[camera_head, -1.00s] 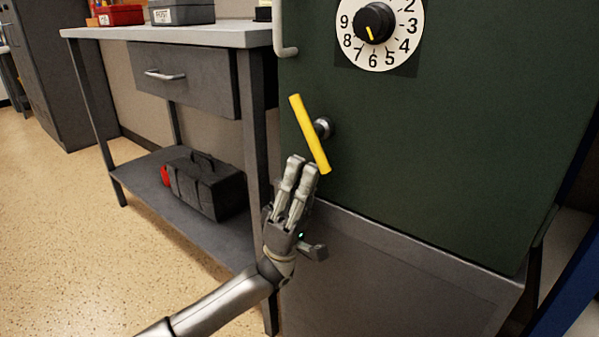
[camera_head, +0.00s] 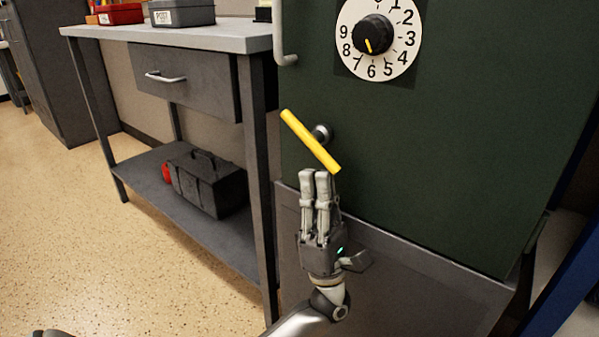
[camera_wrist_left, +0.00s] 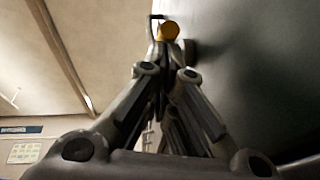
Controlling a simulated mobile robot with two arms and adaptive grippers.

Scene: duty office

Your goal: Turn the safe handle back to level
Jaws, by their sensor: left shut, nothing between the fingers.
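The yellow safe handle (camera_head: 309,139) is a bar on a metal hub on the dark green safe door (camera_head: 450,150). It is tilted, with its upper end to the left and its lower end to the right. My left gripper (camera_head: 315,173) is shut and empty. Its fingertips are just below the lower right part of the bar; I cannot tell if they touch it. In the left wrist view the end of the yellow handle (camera_wrist_left: 169,31) shows at the fingertips. My right gripper is not in view.
A numbered dial (camera_head: 374,38) with a black knob is above the handle. A pale door pull (camera_head: 283,40) is at the safe's left edge. A grey workbench (camera_head: 170,39) stands to the left, with a black toolbox (camera_head: 208,184) on its lower shelf.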

